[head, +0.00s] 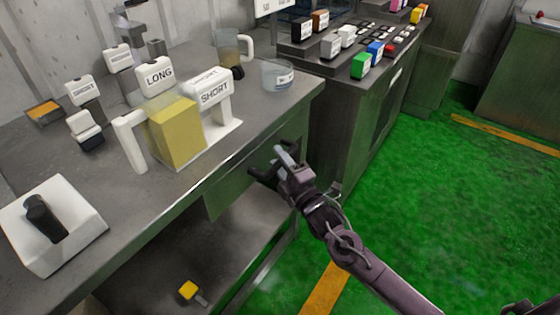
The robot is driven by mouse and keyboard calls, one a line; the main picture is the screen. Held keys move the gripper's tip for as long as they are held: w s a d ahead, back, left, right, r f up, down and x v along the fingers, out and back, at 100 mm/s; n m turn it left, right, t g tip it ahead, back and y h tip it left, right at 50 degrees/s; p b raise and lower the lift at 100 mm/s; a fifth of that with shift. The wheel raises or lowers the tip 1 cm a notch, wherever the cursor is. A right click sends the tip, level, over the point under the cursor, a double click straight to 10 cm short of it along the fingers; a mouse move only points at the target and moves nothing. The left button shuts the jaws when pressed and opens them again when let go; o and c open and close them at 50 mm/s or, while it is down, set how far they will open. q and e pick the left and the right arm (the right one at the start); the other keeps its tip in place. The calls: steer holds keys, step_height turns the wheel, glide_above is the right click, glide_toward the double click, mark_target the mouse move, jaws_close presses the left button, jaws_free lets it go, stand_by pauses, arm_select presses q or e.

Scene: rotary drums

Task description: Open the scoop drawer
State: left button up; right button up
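A grey metal drawer (229,190) sits under the worktop's front edge. Its front looks roughly in line with the edge, with no inside showing. My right gripper (274,165) is at the right part of the drawer front, where dark parts meet the face. The gripper and wrist hide this area, so I cannot tell whether the fingers are around a handle or only beside it. My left gripper is not in view.
The worktop (130,215) holds a yellow block (177,132) in a white stand, a clear bowl (277,75), labelled white blocks and a white box with a black lever (55,225). A lower shelf holds a yellow-ended tool (188,289). Green floor (430,190) is clear at right.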

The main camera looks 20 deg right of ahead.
steer(key=shift+w, duration=0.1)
steer(key=shift+c, duration=0.2)
jaws_close()
